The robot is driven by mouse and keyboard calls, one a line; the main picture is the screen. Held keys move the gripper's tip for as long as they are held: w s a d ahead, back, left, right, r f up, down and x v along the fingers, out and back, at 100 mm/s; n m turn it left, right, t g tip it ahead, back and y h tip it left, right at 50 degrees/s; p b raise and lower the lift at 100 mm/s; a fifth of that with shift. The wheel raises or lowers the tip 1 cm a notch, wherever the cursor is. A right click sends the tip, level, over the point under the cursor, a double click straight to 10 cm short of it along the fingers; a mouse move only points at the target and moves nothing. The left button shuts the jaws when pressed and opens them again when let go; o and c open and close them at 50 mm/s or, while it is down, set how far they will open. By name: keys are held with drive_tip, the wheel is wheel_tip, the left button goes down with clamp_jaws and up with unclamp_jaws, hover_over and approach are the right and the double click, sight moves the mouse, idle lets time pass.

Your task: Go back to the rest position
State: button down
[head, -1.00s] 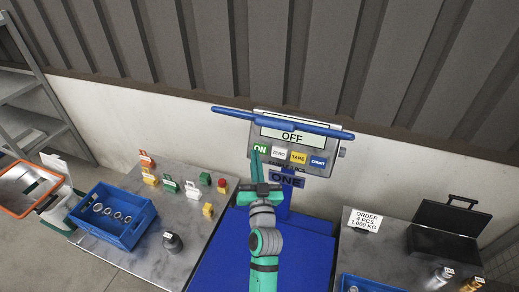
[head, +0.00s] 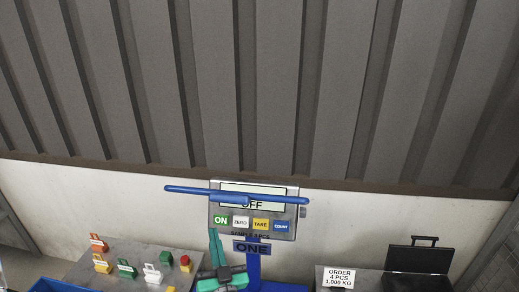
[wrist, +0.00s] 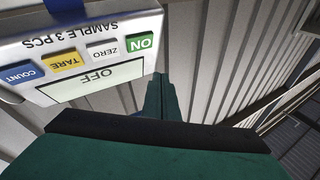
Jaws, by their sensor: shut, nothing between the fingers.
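My gripper (head: 216,247) is green and shut, with nothing between its fingers. In the head view it points up just below and left of the scale's display box, close to the green ON button (head: 221,220). In the wrist view the shut fingers (wrist: 163,97) stand beside the display box (wrist: 85,30), to the right of the ON button. I cannot tell whether they touch it. The screen (head: 253,204) reads OFF, and a blue bar (head: 235,195) crosses in front of it.
At right stand an order card (head: 339,278) and an open black case (head: 412,264). A corrugated wall (head: 280,90) rises behind.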

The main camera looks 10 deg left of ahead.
drive_tip(key=s+d+f+m+g+h, duration=0.1)
drive_tip(key=s+d+f+h, duration=0.2)
drive_tip(key=s+d+f, duration=0.4)
drive_tip(key=s+d+f+m+h, duration=0.1)
drive_tip(key=s+d+f+h, duration=0.1)
drive_tip(key=s+d+f, duration=0.5)
drive_tip(key=s+d+f+g+h, duration=0.1)
drive_tip(key=s+d, duration=0.1)
drive_tip(key=s, duration=1.2)
drive_tip(key=s+d+f+g+h, duration=0.1)
drive_tip(key=s+d+h, duration=0.1)
drive_tip(key=s, duration=1.1)
drive_tip(key=shift+s+d+f+g, duration=0.25)
drive_tip(key=shift+s+d+g, duration=0.1)
drive_tip(key=shift+g, duration=0.05)
